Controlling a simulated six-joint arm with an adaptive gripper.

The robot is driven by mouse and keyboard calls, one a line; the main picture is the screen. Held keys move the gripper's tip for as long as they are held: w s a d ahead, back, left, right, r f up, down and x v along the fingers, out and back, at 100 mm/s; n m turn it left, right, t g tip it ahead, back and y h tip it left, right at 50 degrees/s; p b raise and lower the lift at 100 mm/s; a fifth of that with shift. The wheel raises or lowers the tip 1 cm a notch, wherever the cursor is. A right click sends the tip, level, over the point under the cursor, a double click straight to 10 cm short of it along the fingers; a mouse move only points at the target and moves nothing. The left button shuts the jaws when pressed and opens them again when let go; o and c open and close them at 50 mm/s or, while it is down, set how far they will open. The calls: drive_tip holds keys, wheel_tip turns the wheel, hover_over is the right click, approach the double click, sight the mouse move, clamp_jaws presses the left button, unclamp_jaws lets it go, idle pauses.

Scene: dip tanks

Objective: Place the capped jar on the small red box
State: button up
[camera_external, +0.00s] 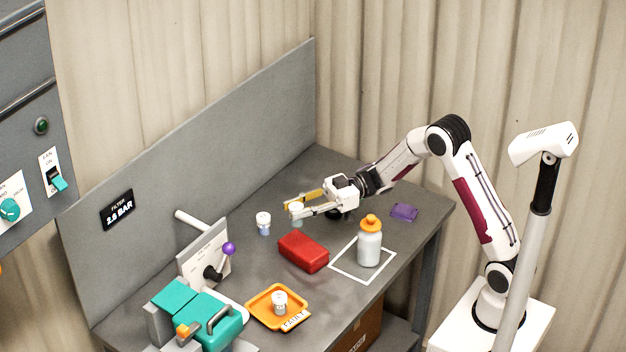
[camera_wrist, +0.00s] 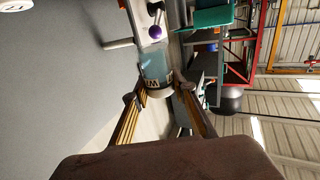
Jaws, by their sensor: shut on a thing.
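My gripper (camera_external: 293,208) is shut on a small jar (camera_external: 297,221) with a pale translucent body, held above the table behind the red box. The wrist view shows the jar (camera_wrist: 154,65) between the fingertips (camera_wrist: 157,90), with its white, dark-printed end at the fingers. The fingers hide part of it in the outside view. The small red box (camera_external: 303,252) lies on the table, its top bare. The jar is apart from it.
Another white-capped jar (camera_external: 263,222) stands left of my gripper. One more jar (camera_external: 280,302) stands on an orange tray (camera_external: 262,318). A bottle with an orange top (camera_external: 369,246) stands in a white outlined square, right of the box. A purple block (camera_external: 404,212) lies farther right.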

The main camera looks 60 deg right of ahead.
sight(299, 204)
drive_tip(key=shift+d, duration=0.15)
drive_tip(key=shift+d+r, duration=0.15)
drive_tip(key=shift+d, duration=1.25)
drive_tip(key=shift+f, duration=3.15)
drive_tip(key=shift+f, duration=1.85)
drive_tip(key=shift+f, duration=0.15)
